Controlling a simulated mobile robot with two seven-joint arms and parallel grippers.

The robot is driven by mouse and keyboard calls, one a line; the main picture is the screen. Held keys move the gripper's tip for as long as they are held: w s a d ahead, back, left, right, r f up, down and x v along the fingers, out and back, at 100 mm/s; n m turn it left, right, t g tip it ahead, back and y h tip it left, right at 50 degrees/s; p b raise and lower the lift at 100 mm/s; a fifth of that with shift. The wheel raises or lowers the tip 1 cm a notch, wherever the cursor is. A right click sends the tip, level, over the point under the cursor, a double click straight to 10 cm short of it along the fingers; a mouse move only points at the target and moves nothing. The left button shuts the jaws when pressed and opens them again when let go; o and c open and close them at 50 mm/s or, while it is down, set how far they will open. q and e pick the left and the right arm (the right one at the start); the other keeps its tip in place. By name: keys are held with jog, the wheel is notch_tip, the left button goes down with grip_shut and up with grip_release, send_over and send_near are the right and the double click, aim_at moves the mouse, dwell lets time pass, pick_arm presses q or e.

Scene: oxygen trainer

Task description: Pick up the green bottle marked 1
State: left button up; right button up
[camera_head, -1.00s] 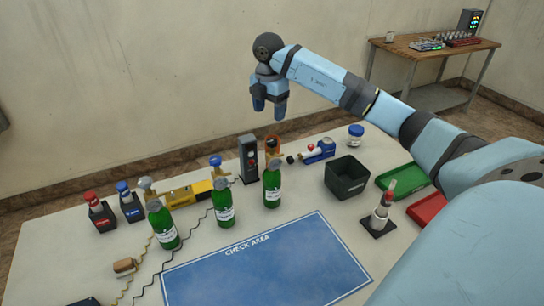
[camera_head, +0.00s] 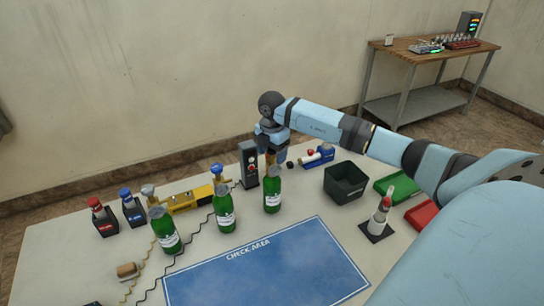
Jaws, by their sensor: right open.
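Three green bottles with white labels stand upright on the table: a left one (camera_head: 166,236), a middle one (camera_head: 224,213) and a right one (camera_head: 272,194). The label marks are too small to read, so I cannot tell which is marked 1. My right gripper (camera_head: 275,157) is open and points down at the top of the right bottle. Its fingers overlap the bottle's orange top in the picture. I cannot tell whether they touch it. My left gripper is not in view.
A black box with lights (camera_head: 249,164) stands close beside the right bottle. A dark bin (camera_head: 346,186), a green tray (camera_head: 386,185) and a probe on a black stand (camera_head: 379,217) are to the right. The blue check area mat (camera_head: 268,268) in front is clear.

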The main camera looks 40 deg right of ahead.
jog(key=shift+c, duration=0.5)
grip_shut()
jog(key=shift+r, duration=0.25)
